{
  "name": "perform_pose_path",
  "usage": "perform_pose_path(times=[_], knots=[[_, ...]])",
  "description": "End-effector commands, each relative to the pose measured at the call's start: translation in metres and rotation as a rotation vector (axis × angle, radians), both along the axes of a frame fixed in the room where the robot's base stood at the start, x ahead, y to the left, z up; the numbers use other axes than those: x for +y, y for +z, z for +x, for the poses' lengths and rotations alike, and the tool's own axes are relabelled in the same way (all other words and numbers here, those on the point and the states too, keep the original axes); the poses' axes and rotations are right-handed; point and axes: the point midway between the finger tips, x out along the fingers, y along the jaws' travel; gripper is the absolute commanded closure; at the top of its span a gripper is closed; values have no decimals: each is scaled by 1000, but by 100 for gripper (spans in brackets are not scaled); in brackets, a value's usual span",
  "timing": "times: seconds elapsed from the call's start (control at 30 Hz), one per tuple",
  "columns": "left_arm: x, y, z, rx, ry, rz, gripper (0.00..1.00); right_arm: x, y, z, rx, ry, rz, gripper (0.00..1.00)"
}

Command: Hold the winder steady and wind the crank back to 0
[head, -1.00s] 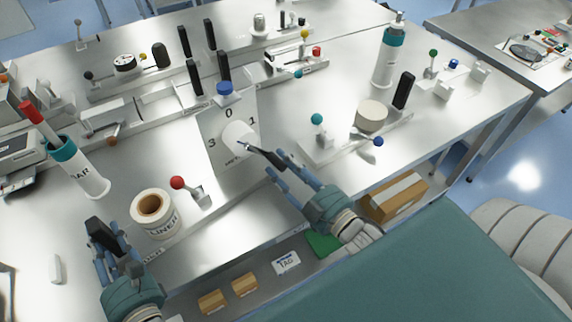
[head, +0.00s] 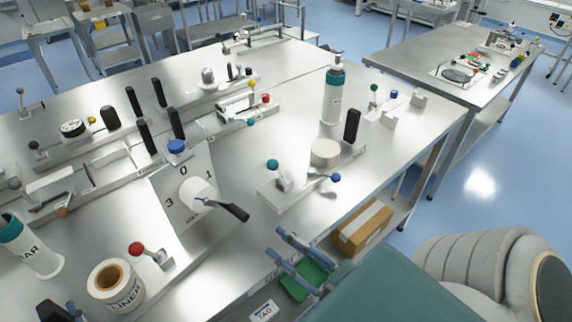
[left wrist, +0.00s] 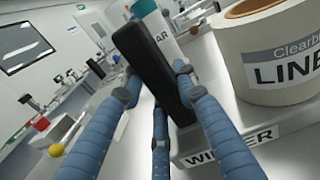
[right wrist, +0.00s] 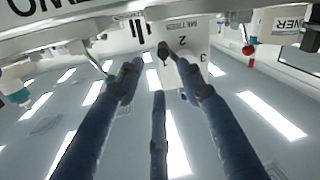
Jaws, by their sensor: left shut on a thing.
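The dial panel (head: 163,183) bears the printed marks 0, 1 and 3, and its white crank hub (head: 195,195) carries a crank with a black handle (head: 233,209) pointing right and slightly down. In the right wrist view a 2 also shows on the panel. My right gripper (head: 278,253) is open and empty, below and right of the crank handle, apart from it. My left gripper (left wrist: 158,85) is shut on the upright black winder handle (left wrist: 145,50), beside the liner roll (left wrist: 275,60) and the WINDER label. In the head view it is mostly cut off at the lower left.
A red-knobbed lever (head: 140,250) stands between the liner roll and the panel. Teal- and blue-knobbed levers (head: 282,178), a white cylinder (head: 325,152) and a bottle (head: 332,100) stand to the right. A cardboard box (head: 362,230) is on the shelf below. Tabletop right of the panel is partly clear.

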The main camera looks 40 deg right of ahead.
Motion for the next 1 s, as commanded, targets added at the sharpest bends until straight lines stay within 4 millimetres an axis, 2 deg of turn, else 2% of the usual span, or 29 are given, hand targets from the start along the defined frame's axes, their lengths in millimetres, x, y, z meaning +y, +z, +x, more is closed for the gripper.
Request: perform_pose_path(times=[0.03,0.17,0.33,0.37,0.57,1.0], knots=[[-1,-11,-3,21,-2,-3,100,0,-1,0,0,0,0,63],[-1,-11,-3,21,-2,-3,100,0,-1,0,0,0,0,65],[-1,-11,-3,21,-2,-3,100,1,-2,0,-8,-6,-37,99],[-1,-11,-3,21,-2,-3,100,1,-3,0,-13,-10,-56,100],[-1,-11,-3,21,-3,-3,100,9,-10,0,-70,-45,-305,100],[-1,-11,-3,21,-3,-4,100,35,-25,3,-177,-163,-1050,100]])
